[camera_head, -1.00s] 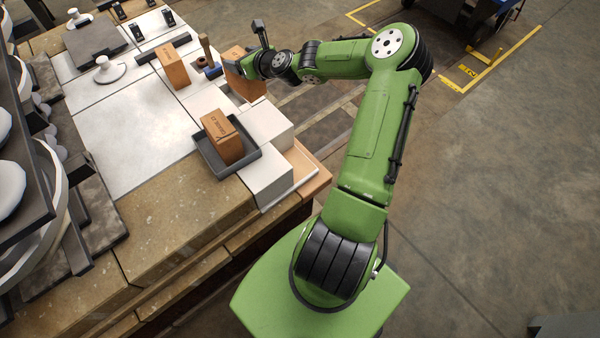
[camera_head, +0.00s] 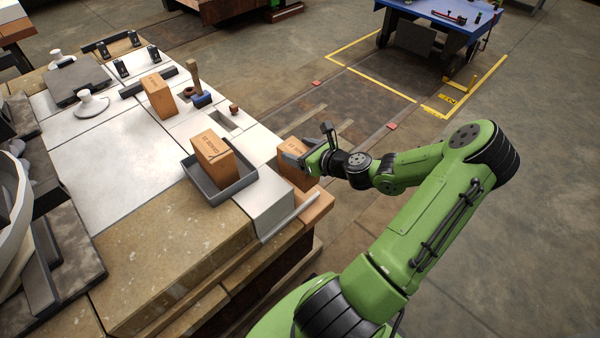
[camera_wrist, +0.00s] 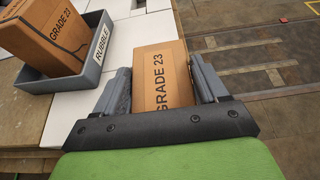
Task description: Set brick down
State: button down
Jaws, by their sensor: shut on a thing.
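An orange-brown brick marked GRADE 23 (camera_wrist: 160,78) sits between the two fingers of my gripper (camera_wrist: 162,88) in the wrist view. In the head view the held brick (camera_head: 296,165) is at the right edge of the table, close to my gripper (camera_head: 300,160). My gripper is shut on it. I cannot tell whether the brick's underside touches anything. A grey tray labelled RUBBLE (camera_head: 228,188) stands to the left of the held brick. Another brick with a dark crack line (camera_head: 212,158) stands in that tray, also marked GRADE 23 in the wrist view (camera_wrist: 45,35).
A third brick (camera_head: 158,97) stands farther back on the white tabletop (camera_head: 110,150). A mallet (camera_head: 193,75) and a rectangular recess (camera_head: 222,119) lie beyond the tray. White saucer-like insulators (camera_head: 90,104) stand at the back left. The floor to the right is open.

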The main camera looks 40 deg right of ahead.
notch_tip(320, 180, down, 5)
jog(key=shift+f+b, duration=0.1)
jog(key=shift+b, duration=0.9)
jog(key=shift+f, duration=0.1)
jog(key=shift+c, duration=0.2)
grip_release()
